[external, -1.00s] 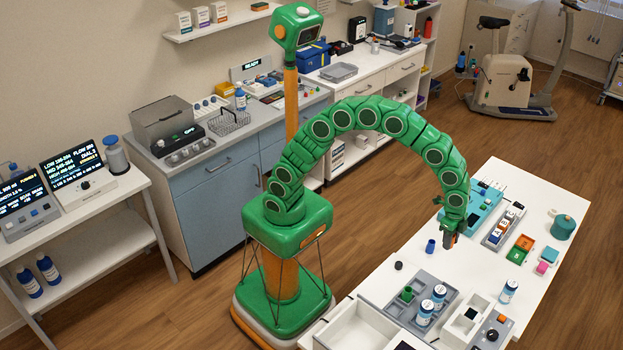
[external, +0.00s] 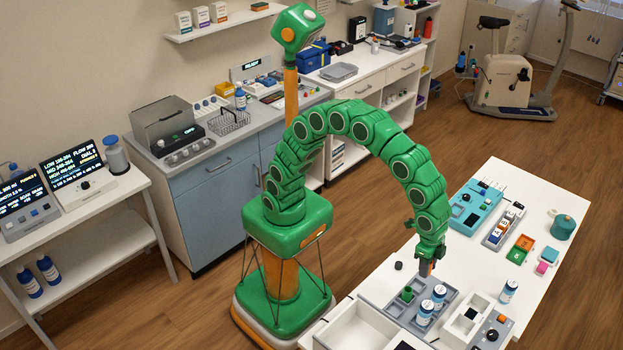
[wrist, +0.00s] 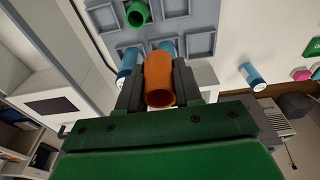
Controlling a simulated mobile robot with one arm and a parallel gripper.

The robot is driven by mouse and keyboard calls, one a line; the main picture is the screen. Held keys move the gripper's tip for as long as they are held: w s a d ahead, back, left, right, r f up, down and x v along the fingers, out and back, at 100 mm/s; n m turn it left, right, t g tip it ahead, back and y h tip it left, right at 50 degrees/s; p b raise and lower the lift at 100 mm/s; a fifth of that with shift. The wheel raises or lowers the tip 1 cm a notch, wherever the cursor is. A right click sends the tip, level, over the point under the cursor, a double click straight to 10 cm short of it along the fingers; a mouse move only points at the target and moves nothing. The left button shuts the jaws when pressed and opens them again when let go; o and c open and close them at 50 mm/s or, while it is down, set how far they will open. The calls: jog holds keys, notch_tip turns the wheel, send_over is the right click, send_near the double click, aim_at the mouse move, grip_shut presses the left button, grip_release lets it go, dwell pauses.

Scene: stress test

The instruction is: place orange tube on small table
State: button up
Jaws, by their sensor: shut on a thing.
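My gripper (external: 427,269) is shut on an orange tube (wrist: 159,80), which sits between its two dark fingers in the wrist view, its open end towards the camera. In the external view only a sliver of orange (external: 433,265) shows at the fingers. My gripper is over the white table (external: 480,262), at the back edge of a grey tray with square compartments (external: 393,307). Whether the tube touches anything below is unclear. Which surface is the small table is not certain; a white side table (external: 110,228) stands at the far left.
The tray holds a green cup (external: 407,294) and two white-and-blue bottles (external: 426,313). Another bottle (external: 509,291) stands to the right. A white box (external: 465,325) and an open bin (external: 357,330) are in front.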

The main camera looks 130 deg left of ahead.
jog(key=s+a+f+n, duration=0.1)
jog(key=s+a+f, duration=0.25)
jog(key=a, duration=0.85)
jog(key=s+a+f, duration=0.3)
jog(key=s+a, duration=0.1)
jog(key=a, duration=0.9)
jog(key=s+a+f+n, duration=0.1)
jog(key=s+a+f, duration=0.2)
jog(key=a, duration=0.9)
send_over(476, 245)
jog(key=s, duration=0.2)
jog(key=f, duration=0.8)
jog(key=shift+w+d+f, duration=0.15)
jog(key=shift+w+d, duration=0.05)
jog(key=shift+d, duration=0.1)
jog(key=shift+w+a+f, duration=0.3)
jog(key=shift+w+f, duration=0.15)
jog(key=shift+f, duration=1.7)
jog(key=o, duration=1)
jog(key=shift+f, duration=0.1)
